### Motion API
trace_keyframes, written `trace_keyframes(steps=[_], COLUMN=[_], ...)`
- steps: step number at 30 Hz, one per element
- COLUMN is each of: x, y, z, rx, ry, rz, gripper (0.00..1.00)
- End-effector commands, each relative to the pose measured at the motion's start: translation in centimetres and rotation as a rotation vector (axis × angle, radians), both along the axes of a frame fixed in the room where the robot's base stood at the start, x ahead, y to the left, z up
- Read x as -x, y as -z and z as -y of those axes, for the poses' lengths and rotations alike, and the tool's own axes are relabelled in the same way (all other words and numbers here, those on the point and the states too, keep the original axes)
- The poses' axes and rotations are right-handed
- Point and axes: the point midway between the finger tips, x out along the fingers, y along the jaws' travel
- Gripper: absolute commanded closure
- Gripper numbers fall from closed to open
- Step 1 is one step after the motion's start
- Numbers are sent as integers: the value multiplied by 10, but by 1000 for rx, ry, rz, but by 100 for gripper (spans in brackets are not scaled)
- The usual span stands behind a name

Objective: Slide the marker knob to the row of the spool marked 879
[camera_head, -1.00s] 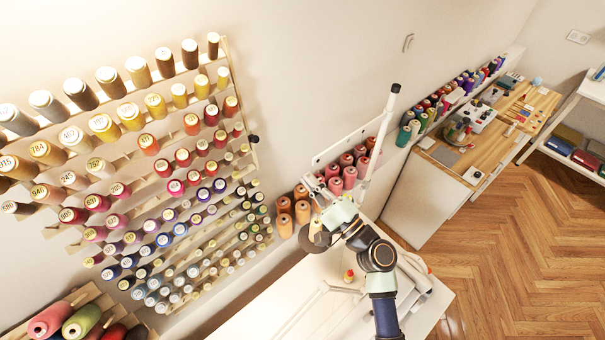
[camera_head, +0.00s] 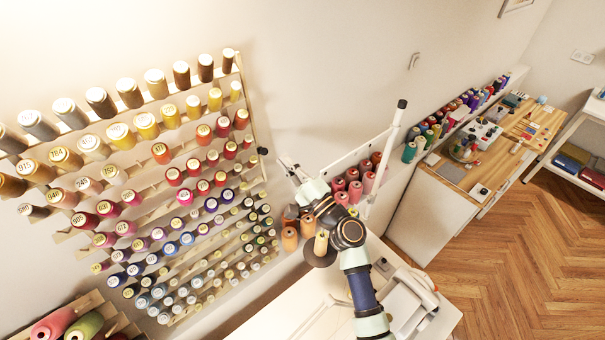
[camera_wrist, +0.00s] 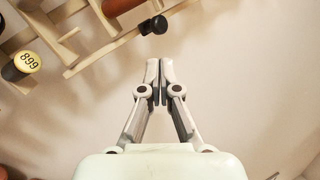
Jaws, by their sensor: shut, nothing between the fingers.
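The black marker knob (camera_head: 262,151) sits at the right edge of the wooden spool rack (camera_head: 246,100), about level with its upper rows. It also shows in the wrist view, where the knob (camera_wrist: 158,24) is just beyond my fingertips at the top. My gripper (camera_head: 287,166) is right of the knob and slightly lower in the head view. In the wrist view my gripper (camera_wrist: 160,70) is shut and empty, with a visible gap to the knob. I cannot pick out a label 879; many labels are too small to read.
A dark spool (camera_wrist: 22,66) with a yellow label that seems to read 899 is left in the wrist view. A white table (camera_head: 265,318) lies below my arm. A slanted white bar (camera_head: 386,150) stands right of my gripper. Bare wall lies above the gripper.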

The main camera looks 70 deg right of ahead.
Motion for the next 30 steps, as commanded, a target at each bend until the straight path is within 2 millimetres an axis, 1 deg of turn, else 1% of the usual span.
trace_keyframes(steps=[1, 6, 18, 20, 24, 26, 28, 30], x=[-7, -20, -22, -23, -24, -25, -25, -25], y=[-8, -13, -14, -20, -43, -51, -53, -51], z=[-3, -7, -8, -8, -7, -7, -6, -6], rx=[-1, -1, 0, 1, 1, 0, 1, -1], ry=[-3, -1, 1, 0, 0, 0, 0, 1], rz=[-1, 0, 0, 0, 0, 0, 0, -1], gripper=[100, 100, 100, 100, 100, 100, 100, 100])
